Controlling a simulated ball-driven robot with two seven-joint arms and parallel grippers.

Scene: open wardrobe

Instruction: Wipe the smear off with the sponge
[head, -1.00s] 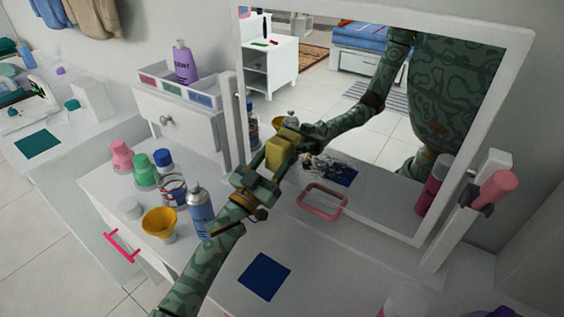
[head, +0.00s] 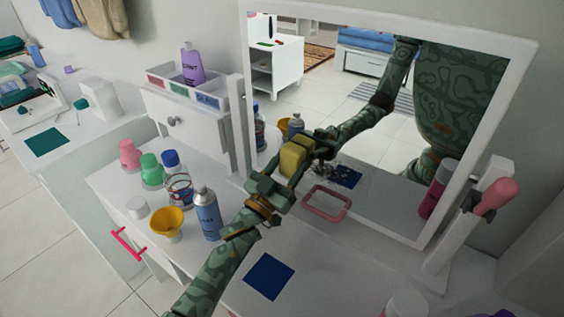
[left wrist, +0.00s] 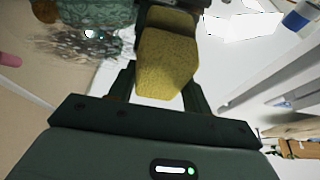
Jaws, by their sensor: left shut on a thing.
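A yellow sponge (head: 291,160) is held in my left gripper (head: 286,168), in front of the mirror (head: 380,120). In the left wrist view the sponge (left wrist: 166,66) sits between the fingers and meets its own reflection, so it is touching the glass or very near it. The dark, scratchy smear (head: 326,171) is low on the mirror, just right of the sponge, and partly hidden by the gripper and its reflection. In the left wrist view the smear (left wrist: 85,42) spreads left of the sponge. My right gripper is out of view.
A pink rectangular frame (head: 327,203) is right of the gripper.

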